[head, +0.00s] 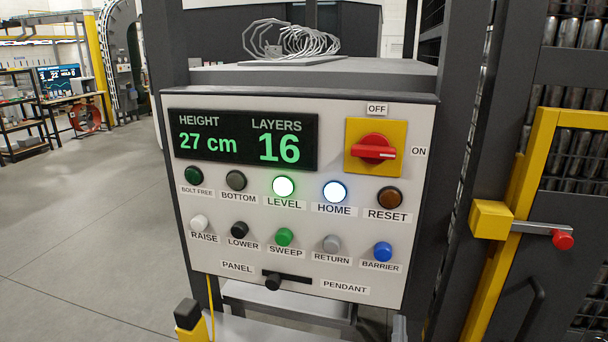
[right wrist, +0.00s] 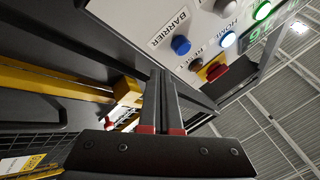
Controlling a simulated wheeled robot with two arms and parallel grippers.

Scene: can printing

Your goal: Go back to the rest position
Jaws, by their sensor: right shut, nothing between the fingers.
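My right gripper (right wrist: 162,75) shows in the right wrist view. Its two dark fingers lie together, shut and empty, with red parts at their bases. The fingers point towards the control panel (right wrist: 133,22) and stand apart from its buttons, with the blue BARRIER button (right wrist: 180,45) beyond them. I cannot make out either gripper clearly in the head view. There the control panel (head: 300,250) faces me. Its display (head: 243,139) reads HEIGHT 27 cm and LAYERS 16. The LEVEL (head: 283,187) and HOME (head: 334,192) lamps are lit. The red switch (head: 373,149) lies horizontal, its pale mark towards ON.
A yellow gate frame (head: 545,150) with a red-knobbed latch (head: 562,240) stands close on the right. A yellow post with a dark cap (head: 188,314) stands below the panel. Grey floor (head: 90,220) is open on the left, with shelving (head: 22,115) further back.

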